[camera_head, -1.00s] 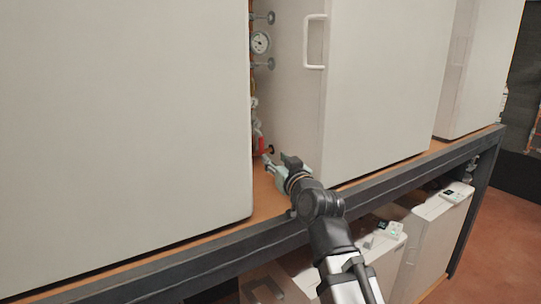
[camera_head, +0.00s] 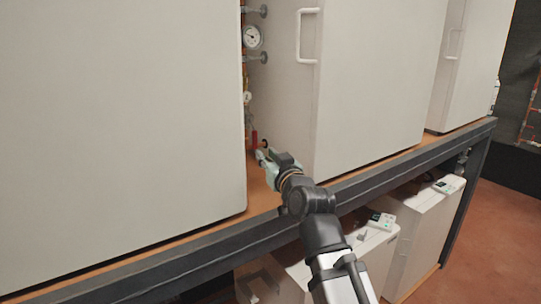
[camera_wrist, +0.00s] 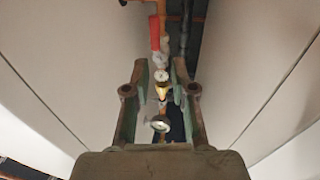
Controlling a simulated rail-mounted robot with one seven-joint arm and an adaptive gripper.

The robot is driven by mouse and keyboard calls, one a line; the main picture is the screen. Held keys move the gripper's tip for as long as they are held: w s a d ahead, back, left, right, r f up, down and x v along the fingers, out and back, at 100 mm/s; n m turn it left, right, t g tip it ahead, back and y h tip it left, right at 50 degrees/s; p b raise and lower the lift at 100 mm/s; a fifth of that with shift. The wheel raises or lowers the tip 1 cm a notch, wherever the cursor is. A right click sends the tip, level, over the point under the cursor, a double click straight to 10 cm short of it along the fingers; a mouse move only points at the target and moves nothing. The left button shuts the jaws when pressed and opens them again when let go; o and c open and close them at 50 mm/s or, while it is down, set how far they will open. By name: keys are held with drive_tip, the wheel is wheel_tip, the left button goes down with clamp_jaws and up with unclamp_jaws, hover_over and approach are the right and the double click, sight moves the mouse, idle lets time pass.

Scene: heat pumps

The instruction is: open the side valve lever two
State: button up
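A red valve lever (camera_head: 254,140) stands low in the gap between two white heat pump cabinets. In the wrist view the red lever (camera_wrist: 155,32) is upright at the top, just beyond my fingertips and slightly left of centre. My gripper (camera_head: 265,158) is in the front of the gap, close to the lever on its right in the head view. In the wrist view my gripper (camera_wrist: 160,66) is open, with its fingers apart and nothing held. I cannot tell from the head view whether a fingertip touches the lever.
White cabinets (camera_head: 120,110) and (camera_head: 370,90) flank the narrow gap. A round gauge (camera_head: 251,37) and pipe fittings line the gap above the lever. A white door handle (camera_head: 301,38) juts out at right.

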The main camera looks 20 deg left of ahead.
drive_tip(key=w+d+b+v, duration=0.1)
drive_tip(key=d+b+v, duration=0.1)
drive_tip(key=b+v, duration=0.6)
drive_tip(key=v, duration=0.7)
drive_tip(key=shift+d+r, duration=0.15)
drive_tip(key=shift+d, duration=0.05)
drive_tip(key=shift+w, duration=0.15)
